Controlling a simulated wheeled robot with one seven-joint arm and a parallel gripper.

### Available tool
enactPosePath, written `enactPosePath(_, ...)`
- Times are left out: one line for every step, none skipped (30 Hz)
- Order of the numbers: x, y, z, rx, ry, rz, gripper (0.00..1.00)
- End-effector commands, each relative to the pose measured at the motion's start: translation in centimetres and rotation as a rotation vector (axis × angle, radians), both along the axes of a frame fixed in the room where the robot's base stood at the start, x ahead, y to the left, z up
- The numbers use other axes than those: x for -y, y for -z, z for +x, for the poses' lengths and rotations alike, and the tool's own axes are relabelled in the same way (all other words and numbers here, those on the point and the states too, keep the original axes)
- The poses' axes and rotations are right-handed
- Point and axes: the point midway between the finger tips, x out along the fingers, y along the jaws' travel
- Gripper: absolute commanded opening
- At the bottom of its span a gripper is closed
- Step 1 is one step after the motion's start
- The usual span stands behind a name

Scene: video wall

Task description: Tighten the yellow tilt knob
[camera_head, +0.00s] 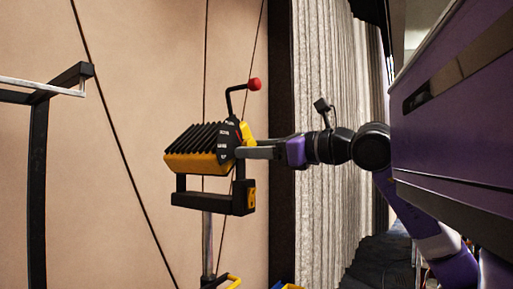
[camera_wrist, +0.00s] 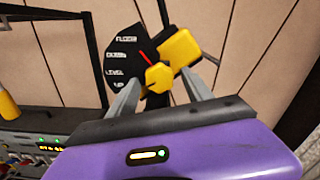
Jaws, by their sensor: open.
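The yellow knob (camera_wrist: 158,77) sits on a black dial plate (camera_wrist: 122,57) with white labels and a red pointer line in the wrist view. A larger yellow block (camera_wrist: 182,50) adjoins it at upper right. My gripper (camera_head: 239,152) reaches in from the right at the plate. In the wrist view my gripper (camera_wrist: 164,82) is open, with one finger on each side of the knob. Contact cannot be told.
A crank arm with a red ball (camera_head: 254,84) rises above the unit. A black bracket (camera_head: 215,200) hangs below it on a grey pole (camera_head: 207,240). A black frame (camera_head: 38,180) stands at left. A panel with lit buttons (camera_wrist: 40,145) is at lower left in the wrist view.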

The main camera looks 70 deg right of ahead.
Motion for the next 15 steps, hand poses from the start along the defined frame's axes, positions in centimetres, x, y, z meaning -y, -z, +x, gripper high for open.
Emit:
enactPosePath(0.0,0.02,-0.01,0.0,0.0,0.0,0.59)
enactPosePath(0.0,0.02,-0.01,0.0,0.0,0.0,0.57)
enactPosePath(0.0,0.02,-0.02,0.0,0.0,0.0,0.49)
enactPosePath(0.0,0.02,-0.02,0.0,0.0,0.0,0.43)
enactPosePath(0.0,0.02,-0.02,0.0,0.0,0.0,0.37)
enactPosePath(0.0,0.02,-0.02,0.0,0.0,0.0,0.29)
enactPosePath(0.0,0.02,-0.03,0.0,0.0,0.0,0.23)
enactPosePath(0.0,0.02,-0.03,0.0,0.0,0.0,0.17)
enactPosePath(0.0,0.02,-0.03,0.0,0.0,0.0,0.1)
enactPosePath(0.0,0.01,-0.03,0.0,0.0,0.0,0.04)
enactPosePath(0.0,0.01,-0.03,0.0,0.0,0.0,0.0)
enactPosePath(0.0,0.01,-0.03,0.0,0.0,0.0,0.0)
enactPosePath(0.0,0.02,-0.03,0.0,0.0,0.001,0.0)
enactPosePath(-0.01,0.03,-0.03,0.0,0.0,0.002,0.0)
enactPosePath(-0.01,0.05,-0.03,0.001,0.0,0.004,0.0)
